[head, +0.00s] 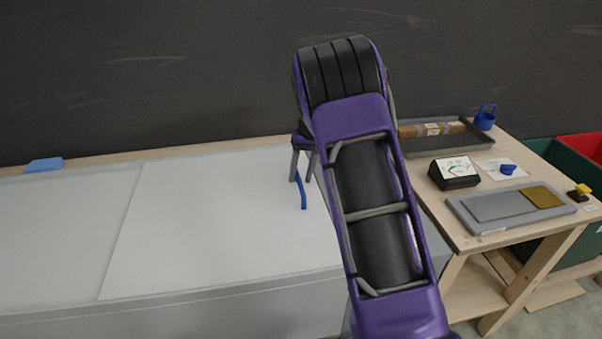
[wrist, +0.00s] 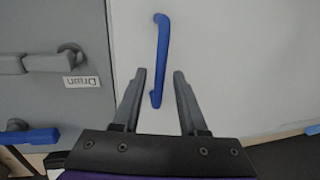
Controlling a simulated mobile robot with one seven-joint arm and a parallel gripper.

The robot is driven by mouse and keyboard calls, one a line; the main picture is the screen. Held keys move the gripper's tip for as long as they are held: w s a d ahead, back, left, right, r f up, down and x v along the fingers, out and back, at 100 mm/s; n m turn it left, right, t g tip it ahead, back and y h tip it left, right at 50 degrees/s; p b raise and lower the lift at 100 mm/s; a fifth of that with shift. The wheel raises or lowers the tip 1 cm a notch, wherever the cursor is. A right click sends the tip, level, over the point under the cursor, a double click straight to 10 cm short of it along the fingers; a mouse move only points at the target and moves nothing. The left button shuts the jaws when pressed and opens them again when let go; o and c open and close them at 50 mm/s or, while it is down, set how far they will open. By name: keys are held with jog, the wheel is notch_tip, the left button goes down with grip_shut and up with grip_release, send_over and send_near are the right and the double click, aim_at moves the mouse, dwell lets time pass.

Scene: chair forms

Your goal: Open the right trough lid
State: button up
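The right trough lid (head: 220,225) is a flat pale panel, closed, in the middle of the head view. Its blue bar handle (head: 303,192) stands near its right end, partly hidden by my gripper and arm. In the wrist view the handle (wrist: 160,60) runs up and down on the pale lid surface (wrist: 230,60). My gripper (head: 303,180) is over the right end of the lid. In the wrist view my gripper (wrist: 158,72) is open, with the handle's lower end between its two fingers in the picture. I cannot tell how far the fingers are from it in depth.
The left lid (head: 60,225) lies flat beside it. A wooden table (head: 450,215) on the right bears a grey tray (head: 440,148), a black box (head: 455,183) and a grey board (head: 480,222). Drain fittings (wrist: 40,63) show at the left of the wrist view.

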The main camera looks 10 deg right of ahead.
grip_shut()
dwell(1.2)
